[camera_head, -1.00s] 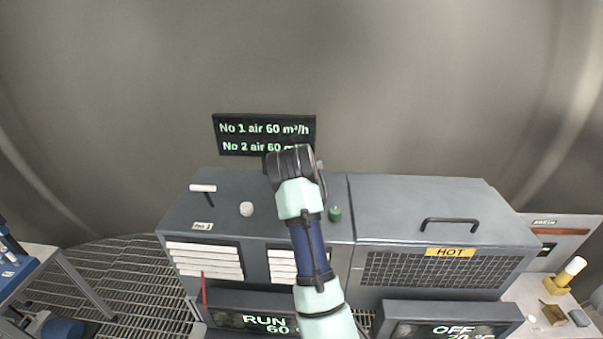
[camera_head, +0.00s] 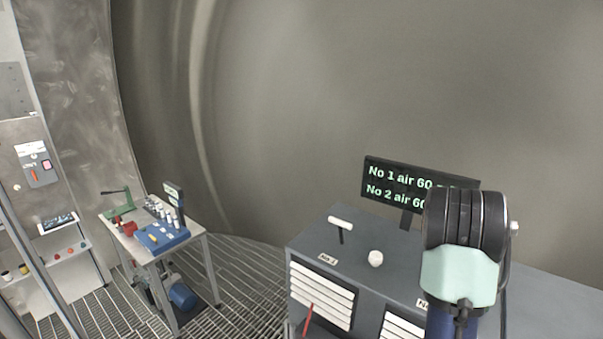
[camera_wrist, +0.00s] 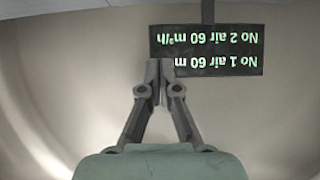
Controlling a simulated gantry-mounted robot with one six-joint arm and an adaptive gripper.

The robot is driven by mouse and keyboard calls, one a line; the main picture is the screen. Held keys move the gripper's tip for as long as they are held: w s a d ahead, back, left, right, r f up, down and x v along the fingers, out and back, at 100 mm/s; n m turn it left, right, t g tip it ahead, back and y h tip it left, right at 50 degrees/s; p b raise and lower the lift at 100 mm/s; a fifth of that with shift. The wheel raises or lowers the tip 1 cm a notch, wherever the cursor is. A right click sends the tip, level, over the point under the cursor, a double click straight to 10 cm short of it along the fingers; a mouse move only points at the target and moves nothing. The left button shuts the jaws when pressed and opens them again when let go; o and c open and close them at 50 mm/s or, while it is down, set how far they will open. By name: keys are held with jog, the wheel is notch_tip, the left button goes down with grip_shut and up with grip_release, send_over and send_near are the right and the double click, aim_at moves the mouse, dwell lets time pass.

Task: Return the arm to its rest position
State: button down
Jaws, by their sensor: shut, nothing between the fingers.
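My gripper (camera_wrist: 159,72) shows in the wrist view with its two fingers together and nothing between them. The fingertips overlap the left part of the black air-flow display (camera_wrist: 215,50), which appears upside down there; I cannot tell the distance. In the head view my arm (camera_head: 460,270) rises at the lower right, in front of the grey cabinet. The arm covers part of the display (camera_head: 400,185) there. The gripper's fingers are hidden in the head view.
The grey cabinet (camera_head: 350,265) has a white-topped T-handle (camera_head: 340,224), a white knob (camera_head: 376,258) and white louvres. A bench (camera_head: 150,240) with blue equipment stands to the left on a grated floor (camera_head: 235,295). A wall panel (camera_head: 40,165) is at the far left.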

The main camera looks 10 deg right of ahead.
jog(key=w+a+f+n+t+y, duration=0.2)
jog(key=a+f+n, duration=0.1)
jog(key=a+f, duration=0.7)
jog(key=s+a+f+n+t+y, duration=0.1)
jog(key=s+a, duration=0.3)
jog(key=a, duration=0.5)
jog(key=s+a+f+n+t+y+p, duration=0.1)
jog(key=s+a+f+n+y, duration=0.2)
jog(key=a, duration=0.6)
jog(key=s+a+f+n+t+y+p, duration=0.1)
jog(key=s+a+f+n+y, duration=0.1)
jog(key=s+a, duration=0.5)
notch_tip(320, 180, down, 2)
jog(key=shift+a+f+n+t+y, duration=0.2)
jog(key=shift+a+n+t+y, duration=0.3)
jog(key=shift+a, duration=0.65)
jog(key=c, duration=1.9)
grip_release()
